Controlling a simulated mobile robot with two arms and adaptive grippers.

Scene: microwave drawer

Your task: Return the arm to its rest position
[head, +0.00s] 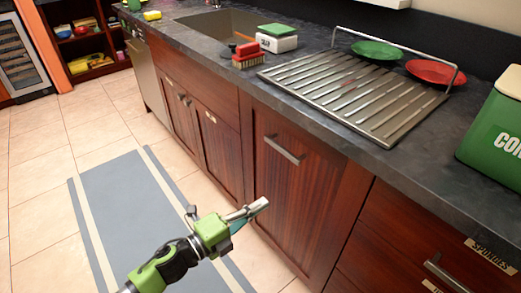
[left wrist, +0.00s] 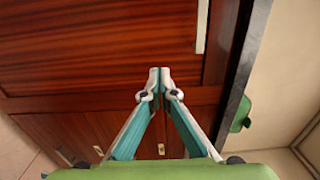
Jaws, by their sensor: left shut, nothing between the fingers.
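My left gripper (head: 258,207) reaches in from the bottom of the head view, in front of the wooden cabinet under the counter. In the left wrist view its two fingers (left wrist: 159,75) meet at the tips, with nothing between them. It is apart from the cabinet door (head: 300,190) and its metal handle (head: 284,150) in the head view. My right gripper does not show.
A dark counter (head: 400,160) runs along the right with a drying rack (head: 350,95), a green plate (head: 377,51), a red plate (head: 435,72) and a green canister (head: 495,130). A drawer handle (head: 445,275) is at lower right. A grey striped mat (head: 135,220) lies on clear tiled floor.

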